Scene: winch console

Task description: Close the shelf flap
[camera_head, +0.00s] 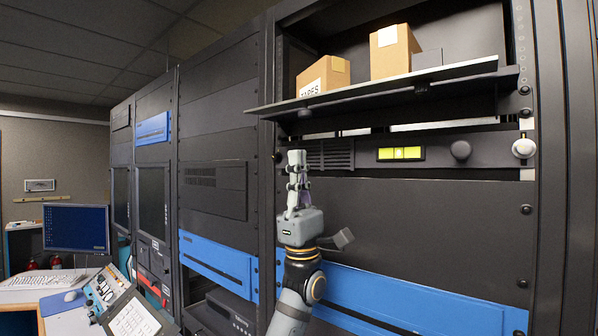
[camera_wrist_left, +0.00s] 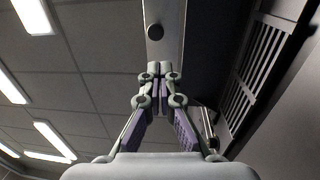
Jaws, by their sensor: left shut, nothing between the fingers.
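The shelf flap (camera_head: 370,97) is a long dark panel with a pale edge. It lies lowered, sticking out nearly level from the shelf opening in the rack. A small round dark knob (camera_head: 304,113) hangs under its left part. My left gripper (camera_head: 297,156) points up below the flap's left end, its fingers shut and empty. A gap shows between the fingertips and the flap in the head view. In the left wrist view, the shut fingertips (camera_wrist_left: 160,70) appear just below a grey strip with a dark round knob (camera_wrist_left: 154,29), likely the flap's underside. My right gripper is not in view.
A cardboard box marked TAPES (camera_head: 323,77) and a second box (camera_head: 393,51) stand on the shelf behind the flap. Below are a yellow-green display (camera_head: 400,153), a dark knob (camera_head: 460,150) and a white knob (camera_head: 523,148). A desk with a monitor (camera_head: 76,228) stands at far left.

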